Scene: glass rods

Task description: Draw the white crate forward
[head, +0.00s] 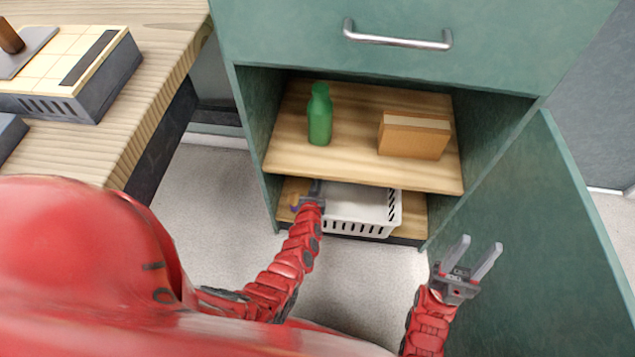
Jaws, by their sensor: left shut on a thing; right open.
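The white crate (362,207) is a slotted open basket on the bottom shelf of the green cabinet, below the wooden middle shelf. Its front part shows; its back is hidden under that shelf. My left gripper (314,190) is at the crate's left side and is shut on it; the exact contact is partly hidden by the hand. My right gripper (480,252) is open and empty, to the right of the crate and in front of the open cabinet door.
A green bottle (320,115) and a brown box (413,136) stand on the middle shelf (350,170). The green cabinet door (545,230) stands open at right. A wooden table (150,60) is at left. The floor before the cabinet is clear.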

